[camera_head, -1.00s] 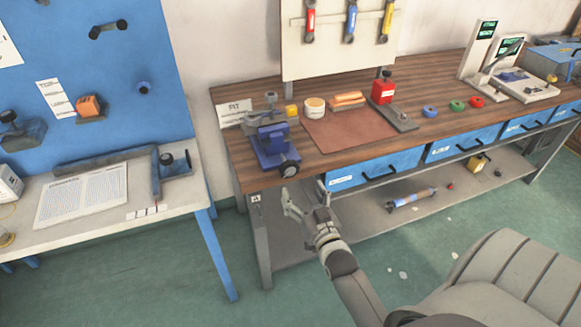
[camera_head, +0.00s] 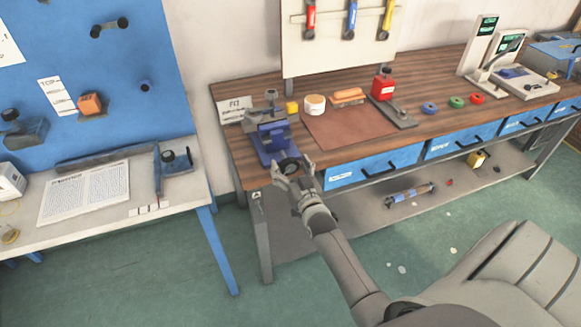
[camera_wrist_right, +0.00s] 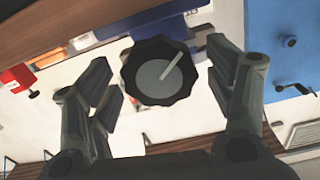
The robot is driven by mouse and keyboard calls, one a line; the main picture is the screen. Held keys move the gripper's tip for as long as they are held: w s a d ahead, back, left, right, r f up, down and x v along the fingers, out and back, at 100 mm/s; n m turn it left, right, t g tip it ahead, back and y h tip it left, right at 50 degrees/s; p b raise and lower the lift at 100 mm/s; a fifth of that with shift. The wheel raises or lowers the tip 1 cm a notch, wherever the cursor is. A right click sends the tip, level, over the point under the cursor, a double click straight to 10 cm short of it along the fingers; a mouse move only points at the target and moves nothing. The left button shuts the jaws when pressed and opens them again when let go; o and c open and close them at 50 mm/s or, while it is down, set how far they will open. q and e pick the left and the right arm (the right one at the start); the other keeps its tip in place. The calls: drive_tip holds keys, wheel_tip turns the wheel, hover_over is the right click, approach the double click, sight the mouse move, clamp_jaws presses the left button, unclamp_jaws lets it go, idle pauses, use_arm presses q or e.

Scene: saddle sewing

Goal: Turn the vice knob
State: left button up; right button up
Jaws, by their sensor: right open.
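The blue vice (camera_head: 272,138) stands at the left end of the wooden workbench. Its dark round knob (camera_head: 290,165) faces the front edge of the bench. In the right wrist view the knob (camera_wrist_right: 160,70) shows as a black scalloped ring with a grey face and a pale line mark. My right gripper (camera_head: 293,170) is open, with its fingers on either side of the knob. In the right wrist view the fingers (camera_wrist_right: 163,88) stand apart from the knob, with gaps on both sides. My left gripper is not in view.
A brown mat (camera_head: 348,127) lies right of the vice, with a red block (camera_head: 383,87) beyond it. Blue drawers (camera_head: 375,166) hang under the bench top. The floor before the bench is mostly clear.

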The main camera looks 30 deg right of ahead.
drive_tip(key=c, duration=1)
drive_tip(key=shift+m, duration=0.7)
drive_tip(key=o, duration=1)
drive_tip(key=v, duration=1.2)
